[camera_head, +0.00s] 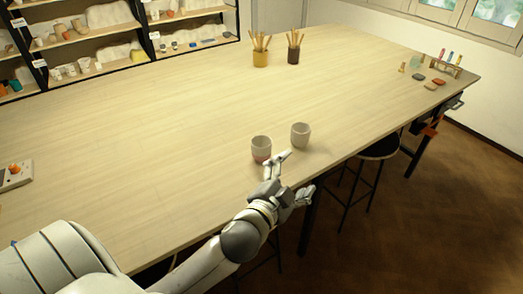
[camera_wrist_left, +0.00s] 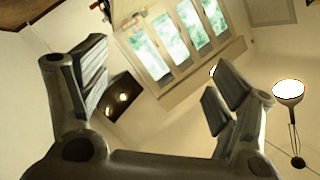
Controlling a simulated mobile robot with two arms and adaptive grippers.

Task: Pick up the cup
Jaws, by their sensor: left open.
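My left gripper (camera_head: 296,174) is open and empty in front of the cups, by the table edge, with one finger close to the nearer cup. Whether that finger touches it cannot be told. In the left wrist view the open fingers (camera_wrist_left: 160,85) have no cup between them. My right gripper is out of view.
Two pots of brushes, one yellow (camera_head: 261,58) and one dark (camera_head: 293,55), stand at the back. A small rack (camera_head: 446,66) and small pieces lie at the far right. A stool (camera_head: 380,148) stands beside the table. The table's middle is clear.

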